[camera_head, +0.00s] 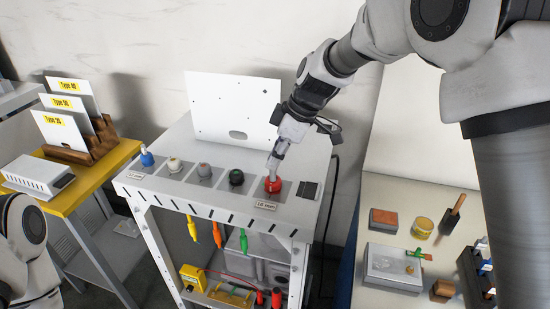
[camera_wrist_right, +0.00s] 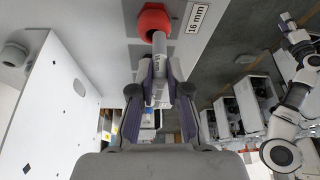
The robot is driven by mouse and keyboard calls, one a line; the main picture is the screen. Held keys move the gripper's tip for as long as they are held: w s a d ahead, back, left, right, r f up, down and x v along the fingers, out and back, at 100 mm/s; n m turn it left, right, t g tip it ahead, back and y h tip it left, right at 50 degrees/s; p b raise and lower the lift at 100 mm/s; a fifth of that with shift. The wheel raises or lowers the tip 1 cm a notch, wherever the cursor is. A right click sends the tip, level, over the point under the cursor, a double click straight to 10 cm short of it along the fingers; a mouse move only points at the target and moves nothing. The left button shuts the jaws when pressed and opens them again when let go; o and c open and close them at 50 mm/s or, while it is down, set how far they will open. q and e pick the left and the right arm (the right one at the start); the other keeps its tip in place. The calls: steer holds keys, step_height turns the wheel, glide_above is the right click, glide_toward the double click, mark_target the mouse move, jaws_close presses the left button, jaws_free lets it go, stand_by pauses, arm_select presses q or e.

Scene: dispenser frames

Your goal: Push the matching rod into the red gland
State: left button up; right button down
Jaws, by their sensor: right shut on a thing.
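The red gland (camera_head: 273,184) sits at the right end of a row of glands on the grey cabinet top, above a "16 mm" label. My right gripper (camera_head: 281,150) is just above it. In the right wrist view, the gripper (camera_wrist_right: 160,92) is shut on a light grey rod (camera_wrist_right: 160,45). The rod's far end meets the opening of the red gland (camera_wrist_right: 154,20); how deep it sits is hidden. My left arm shows at the left edge of the head view and, small, at the right of the wrist view; its finger state is unclear.
Blue (camera_head: 147,158), white (camera_head: 173,165), grey (camera_head: 204,170) and dark (camera_head: 236,177) glands line the cabinet top (camera_head: 225,200). A white panel (camera_head: 232,105) stands behind. A side table (camera_head: 385,195) with several tools is at right; a yellow-edged table (camera_head: 75,190) is at left.

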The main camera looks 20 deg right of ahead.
mark_target(269, 178)
steer(key=shift+w+r, duration=0.15)
steer(key=shift+w, duration=0.1)
step_height(269, 178, down, 4)
steer(key=shift+s+d+r+b, duration=0.1)
steer(key=shift+s+r+b, duration=0.1)
steer(key=shift+b, duration=0.8)
steer(key=shift+w+f, duration=0.2)
steer(key=shift+f, duration=0.05)
steer(key=shift+w, duration=0.2)
steer(key=c, duration=1.2)
jaws_free()
steer(key=shift+s+r, duration=0.15)
steer(key=shift+o, duration=0.2)
steer(key=shift+r, duration=0.1)
steer(key=b+v, duration=0.2)
steer(key=v, duration=0.9)
steer(key=shift+d+r+b, duration=0.2)
steer(key=shift+r+b, duration=0.15)
